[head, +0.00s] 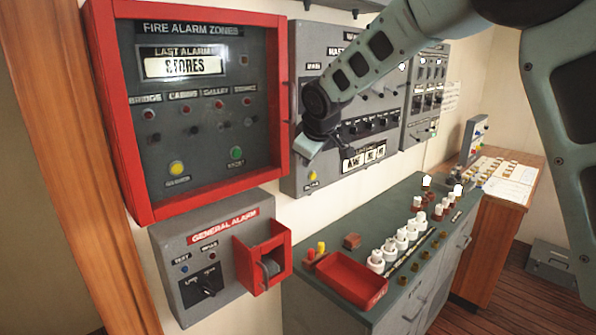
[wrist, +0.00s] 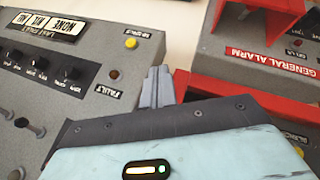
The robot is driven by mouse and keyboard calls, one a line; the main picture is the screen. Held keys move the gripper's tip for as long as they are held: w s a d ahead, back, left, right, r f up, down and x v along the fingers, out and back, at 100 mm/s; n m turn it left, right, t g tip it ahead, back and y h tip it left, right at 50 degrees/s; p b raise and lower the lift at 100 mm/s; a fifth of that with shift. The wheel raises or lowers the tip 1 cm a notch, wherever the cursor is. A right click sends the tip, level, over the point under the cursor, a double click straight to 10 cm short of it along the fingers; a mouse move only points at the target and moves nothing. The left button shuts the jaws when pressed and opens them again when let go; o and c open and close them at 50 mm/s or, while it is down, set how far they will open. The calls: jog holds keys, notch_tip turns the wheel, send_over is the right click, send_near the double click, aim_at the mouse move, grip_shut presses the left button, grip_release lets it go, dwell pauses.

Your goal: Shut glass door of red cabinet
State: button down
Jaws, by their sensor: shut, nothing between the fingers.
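The red cabinet (head: 136,165) hangs on the wall at the left of the head view, labelled FIRE ALARM ZONES. Its red-framed glass door (head: 283,110) lies across the front, with a small handle on its right side. I see no clear gap around the door, but cannot tell whether it is fully shut. My gripper (head: 308,152) is just right of the door's right edge, in front of the grey panel. In the wrist view my gripper (wrist: 158,88) has its fingers together and empty, beside a red edge of the cabinet (wrist: 190,88). My gripper's body hides much of the cabinet there.
A grey panel (head: 300,60) with switches is on the wall right of the cabinet. Below the cabinet is the general alarm box (head: 170,250) with an open-looking red cover (head: 243,262). A grey console (head: 320,290) with a red tray (head: 345,282) stands at lower right.

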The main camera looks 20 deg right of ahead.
jog(key=s+d+r+b, duration=0.2)
jog(key=d+r+b, duration=0.1)
jog(key=d+r, duration=0.3)
jog(key=s+a+f+g+y+b, duration=0.1)
jog(key=s+a+f+g+b, duration=0.1)
jog(key=s+a+f, duration=0.6)
jog(key=s+a+f+g+y+b, duration=0.1)
jog(key=s+a+f+g+b, duration=0.1)
jog(key=s+a+f, duration=0.7)
jog(key=s+f+g+b, duration=0.1)
jog(key=s+f, duration=0.2)
jog(key=s, duration=0.5)
jog(key=s+d+f+g+b, duration=0.1)
jog(key=s+f, duration=0.1)
jog(key=s, duration=0.6)
jog(key=s+f+g, duration=0.1)
jog(key=s+f, duration=0.2)
jog(key=s, duration=0.4)
jog(key=shift+s+d+f+h+b, duration=0.15)
jog(key=shift+s+f+h+b, duration=0.15)
jog(key=shift+s+h+b, duration=0.1)
